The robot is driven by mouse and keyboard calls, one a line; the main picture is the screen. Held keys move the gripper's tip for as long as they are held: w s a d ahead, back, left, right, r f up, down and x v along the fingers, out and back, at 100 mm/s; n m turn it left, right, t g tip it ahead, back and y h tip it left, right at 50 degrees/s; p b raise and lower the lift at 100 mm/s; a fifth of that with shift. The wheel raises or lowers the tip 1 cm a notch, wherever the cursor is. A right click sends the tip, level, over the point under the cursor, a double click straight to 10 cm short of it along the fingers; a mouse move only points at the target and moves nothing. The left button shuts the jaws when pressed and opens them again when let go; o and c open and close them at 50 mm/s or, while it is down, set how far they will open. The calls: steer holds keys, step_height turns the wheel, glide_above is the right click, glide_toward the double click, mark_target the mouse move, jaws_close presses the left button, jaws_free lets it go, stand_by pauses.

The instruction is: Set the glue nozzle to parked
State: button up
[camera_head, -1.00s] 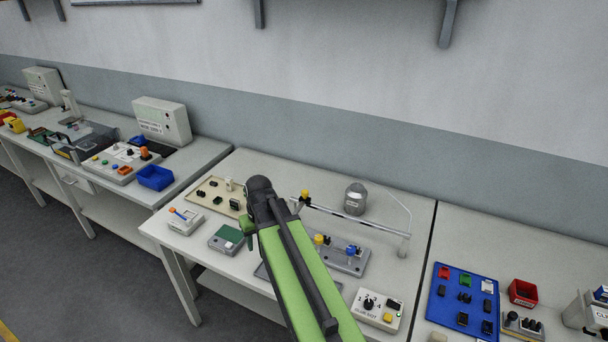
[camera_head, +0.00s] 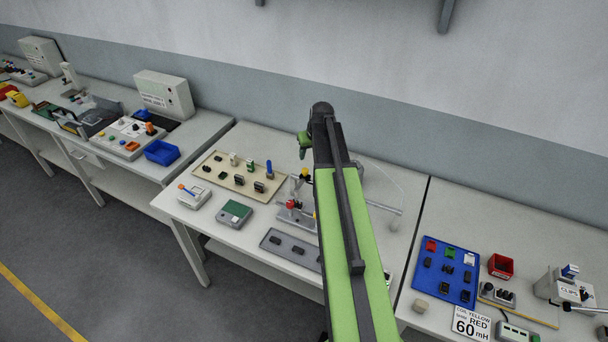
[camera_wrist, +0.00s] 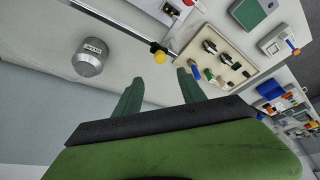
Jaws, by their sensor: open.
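The glue nozzle seems to be the thin swing arm with a yellow knob (camera_head: 305,174) at its left end; its rod runs right, behind my arm, toward a post (camera_head: 395,222). In the wrist view the yellow knob (camera_wrist: 160,56) and dark rod lie beyond the fingertips, roughly in line with the gap, apart from both. My gripper (camera_wrist: 159,84) is open and empty. In the head view one green finger of my gripper (camera_head: 305,146) shows above and behind the knob. My arm hides the rod's middle. I see no parked mark.
A grey labelled pot (camera_wrist: 90,57) stands near the rod. A beige connector board (camera_head: 225,180) and a green-topped box (camera_head: 235,212) are left of the nozzle. A red-topped fixture (camera_head: 291,205) stands in front. A blue board (camera_head: 437,285) is on the right table.

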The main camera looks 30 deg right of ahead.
mark_target(306, 170)
steer(key=b+x, duration=1.1)
steer(key=x, duration=0.2)
steer(key=shift+f, duration=0.35)
steer(key=shift+r, duration=0.15)
jaws_close()
stand_by(0.3)
